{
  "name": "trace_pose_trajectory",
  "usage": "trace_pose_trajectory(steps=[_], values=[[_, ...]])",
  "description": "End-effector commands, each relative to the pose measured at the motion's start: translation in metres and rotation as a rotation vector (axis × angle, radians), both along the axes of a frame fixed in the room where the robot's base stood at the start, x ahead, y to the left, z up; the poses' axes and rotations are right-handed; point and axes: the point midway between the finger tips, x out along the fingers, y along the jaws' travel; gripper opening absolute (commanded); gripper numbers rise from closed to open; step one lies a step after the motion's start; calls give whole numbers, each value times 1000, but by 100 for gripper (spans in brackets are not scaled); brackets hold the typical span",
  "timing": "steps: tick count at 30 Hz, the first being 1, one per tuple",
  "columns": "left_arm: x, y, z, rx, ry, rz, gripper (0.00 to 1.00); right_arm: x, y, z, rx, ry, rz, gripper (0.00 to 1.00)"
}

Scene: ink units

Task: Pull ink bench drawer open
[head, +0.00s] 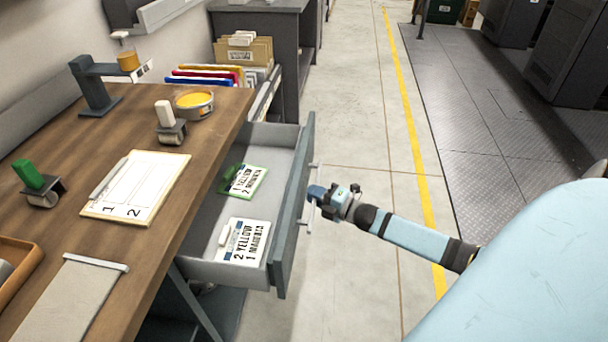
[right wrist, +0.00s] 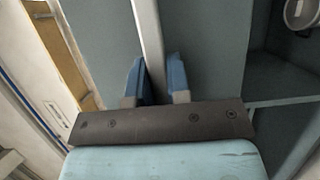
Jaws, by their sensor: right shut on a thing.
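The ink bench (head: 190,135) has a wooden top and a grey drawer (head: 205,225) that stands open to the right. Two printed cards lie in the drawer: a green-edged card (head: 243,181) and a white card (head: 243,241) with a small pale item on it. A light bar handle (head: 311,200) runs along the drawer front (head: 293,215). My right gripper (head: 316,194) is at the handle. In the right wrist view its blue fingers (right wrist: 158,80) stand on both sides of the handle bar (right wrist: 149,45), shut on it. My left gripper is not in view.
On the bench top are a clipboard (head: 137,187), a tin of yellow ink (head: 194,103), a roller with a green handle (head: 38,184) and one with a white handle (head: 168,122). Grey cabinets stand behind. The floor (head: 360,110) right of the drawer is clear.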

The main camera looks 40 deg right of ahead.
Motion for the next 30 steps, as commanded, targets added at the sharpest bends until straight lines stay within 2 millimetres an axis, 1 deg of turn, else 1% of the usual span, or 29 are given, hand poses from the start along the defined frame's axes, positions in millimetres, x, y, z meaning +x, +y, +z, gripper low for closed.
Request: trace_pose_trajectory(steps=[4, 15, 16, 17, 18, 19, 26, 30], values=[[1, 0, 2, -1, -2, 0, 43, -5, -4, 0, 1, 1, 1, 0], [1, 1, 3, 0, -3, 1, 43, -5, -4, 0, 1, 0, 1, 0], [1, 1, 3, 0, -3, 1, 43, -5, -4, 0, 1, 0, 1, 22], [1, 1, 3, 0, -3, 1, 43, -5, -4, 0, 1, 0, 1, 28], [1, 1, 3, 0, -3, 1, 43, -5, -4, 0, 1, 0, 1, 38], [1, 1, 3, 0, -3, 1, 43, -5, -4, 0, 1, 0, 1, 43], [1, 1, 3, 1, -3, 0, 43, -5, -4, 0, 0, 0, 0, 43], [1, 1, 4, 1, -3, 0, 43, -11, -7, 0, 1, 0, 0, 43]])
